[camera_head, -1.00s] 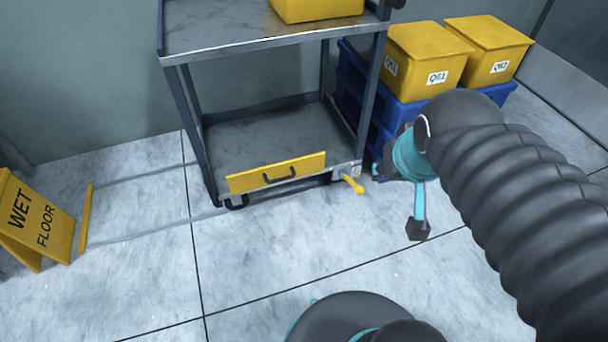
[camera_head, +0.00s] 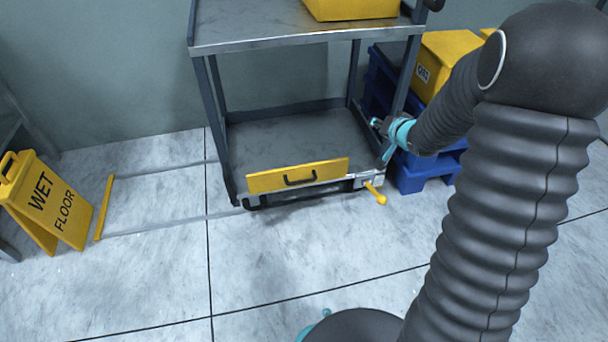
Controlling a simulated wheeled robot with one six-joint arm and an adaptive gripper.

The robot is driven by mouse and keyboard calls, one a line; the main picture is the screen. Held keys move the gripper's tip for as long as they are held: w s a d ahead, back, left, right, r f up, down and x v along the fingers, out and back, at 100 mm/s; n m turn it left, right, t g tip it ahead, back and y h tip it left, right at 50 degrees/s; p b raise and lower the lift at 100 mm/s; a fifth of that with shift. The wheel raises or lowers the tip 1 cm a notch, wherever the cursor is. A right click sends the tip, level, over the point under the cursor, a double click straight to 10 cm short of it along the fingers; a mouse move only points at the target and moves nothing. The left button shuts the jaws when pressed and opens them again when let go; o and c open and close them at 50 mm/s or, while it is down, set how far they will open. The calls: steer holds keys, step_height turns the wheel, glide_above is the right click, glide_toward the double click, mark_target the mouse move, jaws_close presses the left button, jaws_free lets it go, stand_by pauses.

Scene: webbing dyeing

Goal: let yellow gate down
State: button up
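The yellow gate (camera_head: 322,169) is a narrow yellow panel with a black handle (camera_head: 300,179). It stands up along the front edge of the cart's lower shelf (camera_head: 285,137). A small metal latch block with a yellow lever (camera_head: 375,192) sits at the gate's right end; the lever points down and outward. My gripper (camera_head: 381,141) is above and right of the gate, near the cart's right front post. Its teal fingers look apart, with nothing seen between them. The gripper does not touch the gate or lever as far as I can see.
A yellow bin (camera_head: 350,8) stands on the cart's top shelf (camera_head: 270,34). Blue pallets (camera_head: 410,177) with yellow boxes (camera_head: 440,62) are right of the cart, partly behind my arm. A wet floor sign (camera_head: 52,205) and a yellow bar (camera_head: 104,208) are at left. The floor in front is clear.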

steer(key=a+f+m+g+y+b, duration=0.1)
steer(key=a+f+y, duration=0.2)
steer(key=f, duration=0.4)
steer(key=a+f+y, duration=0.2)
steer(key=f+y, duration=0.1)
steer(key=f, duration=0.4)
steer(key=m+g+y+b, duration=0.1)
steer(key=m+g+y, duration=0.2)
steer(key=y, duration=0.2)
glide_toward(306, 182)
steer(key=b+x, duration=0.1)
steer(key=x, duration=1)
steer(key=shift+b, duration=0.35)
jaws_close()
